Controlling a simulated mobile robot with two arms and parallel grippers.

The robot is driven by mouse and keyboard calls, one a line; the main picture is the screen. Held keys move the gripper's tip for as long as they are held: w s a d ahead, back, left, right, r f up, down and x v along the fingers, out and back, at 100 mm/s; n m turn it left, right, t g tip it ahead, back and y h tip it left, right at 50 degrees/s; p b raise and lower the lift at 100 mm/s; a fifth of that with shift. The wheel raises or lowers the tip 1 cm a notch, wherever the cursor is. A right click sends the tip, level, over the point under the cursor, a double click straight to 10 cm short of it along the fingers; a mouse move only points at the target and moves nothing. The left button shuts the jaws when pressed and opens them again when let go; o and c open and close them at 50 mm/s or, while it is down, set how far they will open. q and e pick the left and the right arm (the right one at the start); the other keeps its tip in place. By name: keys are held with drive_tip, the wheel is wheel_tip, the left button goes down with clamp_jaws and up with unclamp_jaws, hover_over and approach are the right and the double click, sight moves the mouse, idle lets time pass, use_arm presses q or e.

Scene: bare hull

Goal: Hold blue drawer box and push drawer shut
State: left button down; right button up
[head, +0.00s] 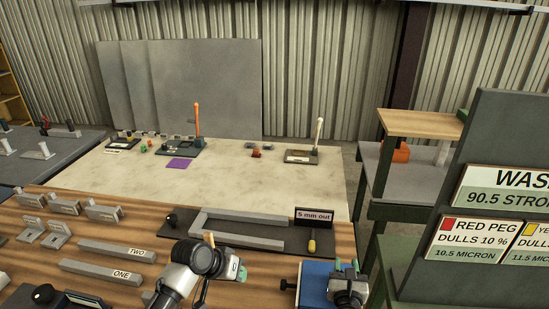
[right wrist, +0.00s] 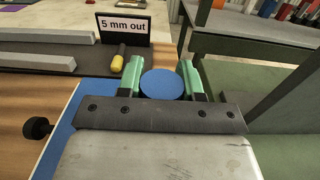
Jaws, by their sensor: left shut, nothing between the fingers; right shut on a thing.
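The blue drawer box (head: 314,276) sits at the front edge of the wooden bench; its blue top also shows in the right wrist view (right wrist: 92,92). A black drawer knob (head: 285,285) sticks out from the pale left face of the box; it also shows in the right wrist view (right wrist: 38,128). My right gripper (head: 346,266) is shut on a round blue post (right wrist: 162,84), with one green finger on each side. My left gripper (head: 241,271) is shut and empty, left of the knob and apart from it. How far the drawer stands out is not clear.
Behind the box stand a "5 mm out" sign (head: 314,216) and a yellow-handled tool (head: 312,244). Grey bars (head: 116,252) lie left of my left arm. A dark sign board (head: 500,130) rises at the right. The pale tabletop (head: 240,185) beyond is mostly clear.

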drive_tip(key=o, duration=1.1)
drive_tip(key=shift+d, duration=0.1)
